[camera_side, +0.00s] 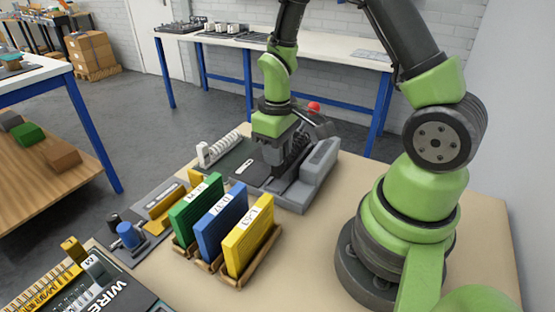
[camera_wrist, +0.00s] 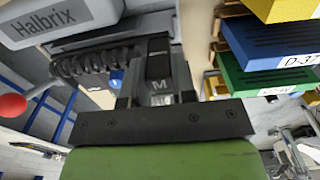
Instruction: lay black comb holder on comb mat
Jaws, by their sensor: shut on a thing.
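My gripper (camera_side: 274,165) points down at the left edge of the grey machine. In the wrist view its fingers (camera_wrist: 158,88) are shut on the black comb holder (camera_wrist: 158,66), a dark block with a pale "M" tag. A row of black comb rings (camera_wrist: 90,66) runs from it toward the left there, and shows right of the fingers in the side view (camera_side: 297,145). Whether the holder touches the machine below is hidden. The dark comb mat (camera_side: 231,172), with a white label, lies left of my gripper. A white comb holder (camera_side: 219,150) stands on its far left part.
The grey "Halbrix" machine (camera_side: 319,163) with a red knob (camera_side: 314,107) stands close on the right. Green (camera_side: 196,207), blue (camera_side: 222,223) and yellow (camera_side: 249,237) upright folders stand in front in wooden racks. A grey tray (camera_side: 152,231) with small parts lies left.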

